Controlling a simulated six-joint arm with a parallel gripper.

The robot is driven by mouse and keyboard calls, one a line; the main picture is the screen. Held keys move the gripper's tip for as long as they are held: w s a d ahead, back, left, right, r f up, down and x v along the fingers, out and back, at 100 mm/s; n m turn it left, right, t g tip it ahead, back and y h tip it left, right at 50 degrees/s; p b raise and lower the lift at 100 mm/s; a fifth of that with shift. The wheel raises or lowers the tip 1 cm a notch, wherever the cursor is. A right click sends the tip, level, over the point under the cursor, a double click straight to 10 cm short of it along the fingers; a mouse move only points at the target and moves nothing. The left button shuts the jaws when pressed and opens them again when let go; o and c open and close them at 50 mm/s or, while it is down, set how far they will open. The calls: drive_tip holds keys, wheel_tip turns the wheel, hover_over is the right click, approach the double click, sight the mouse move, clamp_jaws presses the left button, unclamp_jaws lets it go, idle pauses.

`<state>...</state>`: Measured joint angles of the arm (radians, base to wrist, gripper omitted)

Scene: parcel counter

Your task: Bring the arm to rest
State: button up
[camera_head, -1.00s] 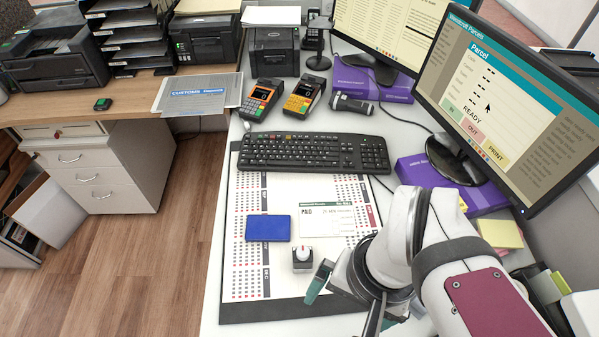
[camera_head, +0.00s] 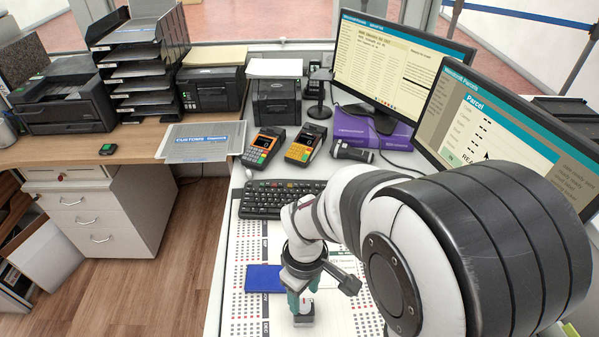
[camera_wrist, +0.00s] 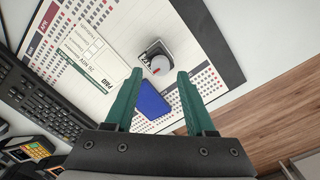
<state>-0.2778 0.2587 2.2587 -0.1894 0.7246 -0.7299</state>
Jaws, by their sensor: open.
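My gripper (camera_head: 301,298) is over the desk mat in the head view, close to a small stamp-like object with a pale knob. In the wrist view, the gripper (camera_wrist: 156,90) has two green fingers spread apart with nothing held between them. The knobbed object (camera_wrist: 158,62) stands on the mat beyond the fingertips. A blue pad (camera_wrist: 151,101) lies on the mat, seen between the fingers; it also shows left of the gripper in the head view (camera_head: 263,278). My arm reaches in from the right and hides part of the mat and keyboard.
The keyboard (camera_head: 272,199) lies behind the gripper. Two card terminals (camera_head: 264,147) and a scanner (camera_head: 352,152) stand farther back. Two monitors (camera_head: 392,65) are at the back and right. A printed slip (camera_wrist: 91,56) lies on the mat (camera_wrist: 213,55).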

sight(304, 304)
drive_tip(key=shift+f, duration=1.8)
drive_tip(key=shift+c, duration=0.2)
clamp_jaws()
idle(0.4)
drive_tip(key=m, duration=1.2)
